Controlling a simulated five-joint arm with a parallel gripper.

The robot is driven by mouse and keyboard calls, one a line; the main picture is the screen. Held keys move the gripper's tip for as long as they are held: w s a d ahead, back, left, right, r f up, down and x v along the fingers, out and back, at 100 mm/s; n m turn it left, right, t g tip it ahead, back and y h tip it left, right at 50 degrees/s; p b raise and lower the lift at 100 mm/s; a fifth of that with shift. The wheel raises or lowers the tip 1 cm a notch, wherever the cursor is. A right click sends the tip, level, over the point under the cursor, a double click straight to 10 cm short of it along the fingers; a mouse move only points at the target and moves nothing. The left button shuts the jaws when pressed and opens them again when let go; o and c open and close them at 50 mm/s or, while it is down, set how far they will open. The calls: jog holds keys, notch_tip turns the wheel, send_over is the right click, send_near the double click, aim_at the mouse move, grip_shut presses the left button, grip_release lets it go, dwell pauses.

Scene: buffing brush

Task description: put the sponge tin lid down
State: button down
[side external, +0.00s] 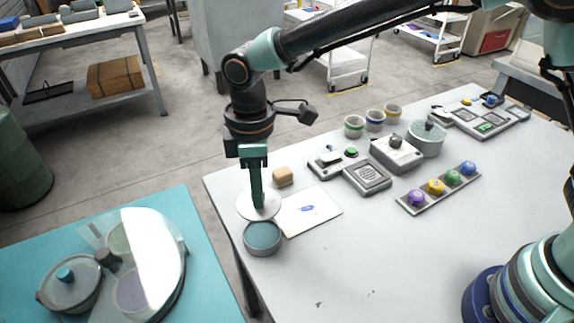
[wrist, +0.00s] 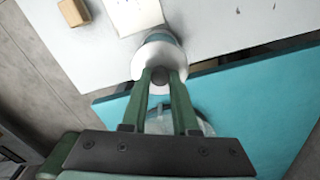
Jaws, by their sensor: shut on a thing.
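The sponge tin lid (side external: 243,207) is a pale round disc near the left edge of the white table. It also shows in the wrist view (wrist: 150,57), with its dark knob (wrist: 160,77) between my fingertips. My gripper (side external: 257,203) points down and is shut on the lid's knob; it shows in the wrist view too (wrist: 160,76). The open sponge tin (side external: 263,236), with a teal top surface, stands just in front of the lid in the side view. I cannot tell whether the lid touches the table or hangs just above it.
A white card (side external: 312,208) with a blue mark and a tan block (side external: 283,176) lie close by. Small devices, cups and a tray of coloured knobs (side external: 440,188) stand further right. A teal table (side external: 200,235) with glassy vessels is at left. The white table's front is clear.

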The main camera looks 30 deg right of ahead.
notch_tip(320, 180, up, 11)
jog(key=w+d+f, duration=0.2)
jog(key=w, duration=1)
jog(key=f, duration=1.9)
jog(key=shift+a+f, duration=0.25)
jog(key=shift+f, duration=0.05)
jog(key=shift+f, duration=0.15)
jog(key=c, duration=0.7)
grip_release()
